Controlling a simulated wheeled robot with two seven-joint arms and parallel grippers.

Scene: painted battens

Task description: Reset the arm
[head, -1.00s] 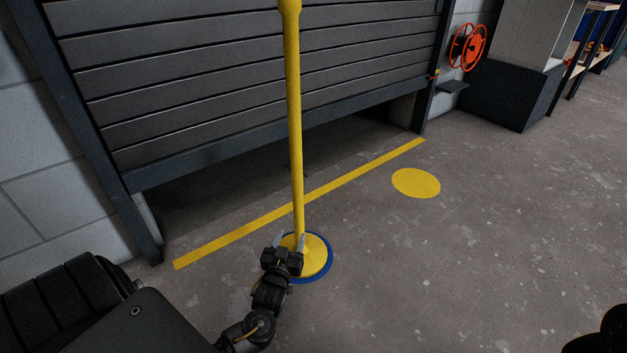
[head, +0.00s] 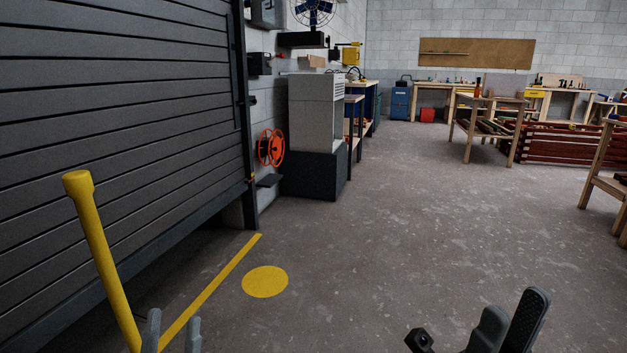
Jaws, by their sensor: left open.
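My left gripper (head: 172,332) shows only its two grey fingertips at the bottom left of the head view. They stand apart with nothing seen between them but floor and yellow line. A yellow post (head: 103,255) with a thicker cap stands just left of the fingertips in the picture; its base is out of view. I cannot tell whether the fingers touch it. Dark and grey parts of my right gripper (head: 488,328) show at the bottom right, cut off by the frame edge, over bare floor. Its jaw state is unclear.
A grey slatted shutter (head: 110,120) fills the left. A yellow floor line (head: 215,290) and yellow disc (head: 265,282) lie on the concrete. An orange reel (head: 271,148) hangs by a dark-based grey cabinet (head: 315,172). Workbenches (head: 490,104) stand at the back right. The middle floor is clear.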

